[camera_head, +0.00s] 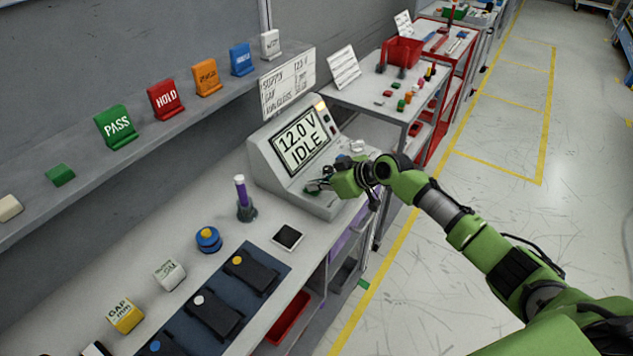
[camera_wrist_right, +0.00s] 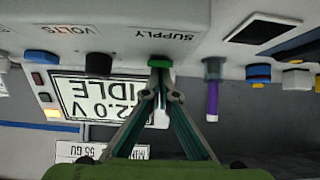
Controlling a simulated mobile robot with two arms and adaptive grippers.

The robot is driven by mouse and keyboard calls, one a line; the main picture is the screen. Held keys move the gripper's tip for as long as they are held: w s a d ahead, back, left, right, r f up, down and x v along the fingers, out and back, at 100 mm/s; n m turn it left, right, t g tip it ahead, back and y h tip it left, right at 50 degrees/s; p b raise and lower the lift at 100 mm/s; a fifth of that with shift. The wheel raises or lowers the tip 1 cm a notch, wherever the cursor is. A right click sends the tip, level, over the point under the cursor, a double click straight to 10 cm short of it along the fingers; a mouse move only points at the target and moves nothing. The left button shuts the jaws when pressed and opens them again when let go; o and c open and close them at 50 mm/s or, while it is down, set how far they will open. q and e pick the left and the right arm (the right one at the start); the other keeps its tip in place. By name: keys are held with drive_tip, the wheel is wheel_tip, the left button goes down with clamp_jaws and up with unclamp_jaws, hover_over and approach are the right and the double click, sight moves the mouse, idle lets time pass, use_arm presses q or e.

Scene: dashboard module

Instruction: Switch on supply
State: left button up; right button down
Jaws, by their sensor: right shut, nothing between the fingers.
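The supply unit (camera_head: 262,160) is a grey box on the bench with a sloped front, and its display (camera_head: 301,141) reads "12.0 V IDLE". In the upside-down right wrist view, a green button (camera_wrist_right: 160,61) sits beside the word SUPPLY. A black knob (camera_wrist_right: 98,64) and a blue button (camera_wrist_right: 41,57) are on the same panel. My right gripper (camera_head: 317,186) is at the lower front of the unit. In the wrist view its closed fingertips (camera_wrist_right: 160,84) line up with the green button; whether they touch it I cannot tell. My left gripper is out of view.
A dark mat (camera_head: 262,248) holds black modules. Signs line the shelf (camera_head: 80,190). Floor at right is clear.

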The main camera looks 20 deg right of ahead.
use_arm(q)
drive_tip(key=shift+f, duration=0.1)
use_arm(e)
drive_tip(key=shift+f, duration=0.1)
drive_tip(key=shift+w+a+r, duration=0.2)
drive_tip(key=shift+w+a, duration=0.25)
drive_tip(key=shift+w, duration=0.15)
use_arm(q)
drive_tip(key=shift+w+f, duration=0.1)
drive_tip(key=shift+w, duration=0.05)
use_arm(e)
drive_tip(key=shift+r, duration=0.15)
drive_tip(key=shift+r, duration=0.35)
drive_tip(key=r+p, duration=0.3)
drive_tip(key=r, duration=0.1)
drive_tip(key=shift+w+a+p, duration=0.3)
drive_tip(key=shift+a+p, duration=0.1)
drive_tip(key=shift+s+d+r+b, duration=0.1)
drive_tip(key=shift+s+d+b, duration=0.2)
drive_tip(key=shift+d+b, duration=0.4)
use_arm(q)
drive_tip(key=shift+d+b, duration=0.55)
drive_tip(key=shift+b, duration=0.65)
use_arm(e)
drive_tip(key=s+d+r, duration=0.2)
drive_tip(key=s+r, duration=0.2)
drive_tip(key=r, duration=0.3)
drive_tip(key=shift+d, duration=0.2)
